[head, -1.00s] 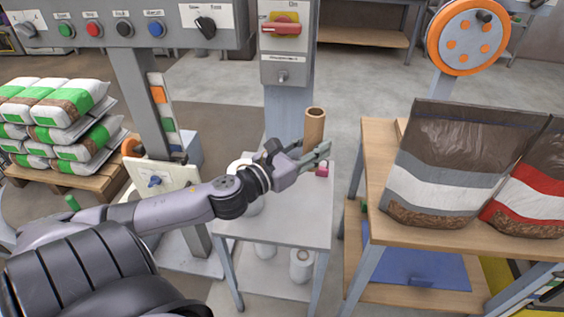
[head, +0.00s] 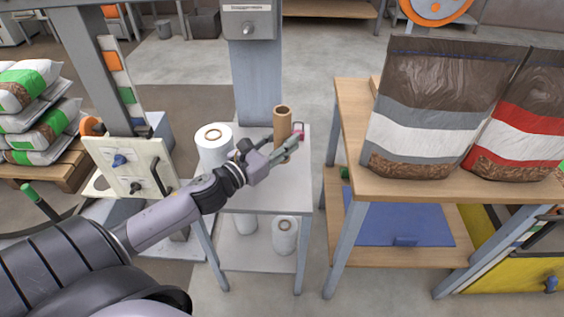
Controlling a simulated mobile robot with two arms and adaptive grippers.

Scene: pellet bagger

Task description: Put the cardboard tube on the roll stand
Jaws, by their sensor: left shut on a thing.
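The cardboard tube (head: 282,124) is a brown hollow cylinder, upright, over the back right part of the grey stand's top. My left gripper (head: 284,150) is shut on the tube, its fingers crossing the tube's lower part. The tube's bottom is hidden behind the fingers, so I cannot tell whether it touches the top. The small grey two-level stand (head: 272,198), which looks like the roll stand, carries a white roll (head: 212,150) at the left of its top. My right gripper is not in view.
A small pink thing (head: 301,131) lies just right of the tube. White rolls (head: 285,236) stand on the lower shelf. A wooden table (head: 400,186) with large pellet bags (head: 437,107) is at the right. A grey column (head: 257,85) rises behind the stand.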

